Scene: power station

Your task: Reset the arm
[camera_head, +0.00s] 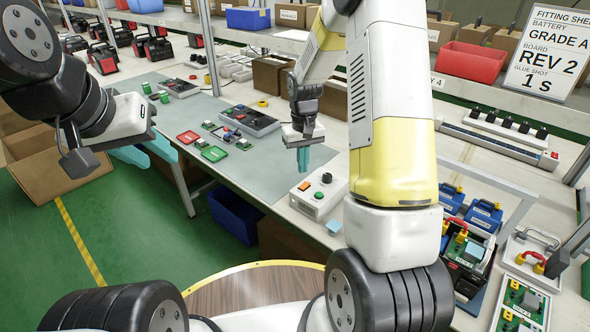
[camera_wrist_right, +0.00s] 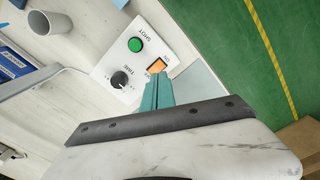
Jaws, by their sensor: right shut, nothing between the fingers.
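My right arm crosses the middle of the head view. Its gripper (camera_head: 303,168) points down with its teal fingers together and empty, just behind the white control box (camera_head: 318,194). In the right wrist view the shut fingers (camera_wrist_right: 157,88) overlap the edge of the control box (camera_wrist_right: 112,72), by its orange switch; I cannot tell whether they touch it. The box also has a green button marked SHOT and a black TIME dial. My left gripper (camera_head: 150,158) is at the left, over the floor beside the bench, its two teal fingers apart and nothing visible between them.
Green and red boards (camera_head: 214,154) and a dark tray (camera_head: 249,121) lie on the grey mat (camera_head: 270,166). Blue-cased units (camera_head: 483,215) and red-handled fixtures stand at the right. A cardboard box (camera_head: 60,175) is at the left. A shelf with bins runs behind.

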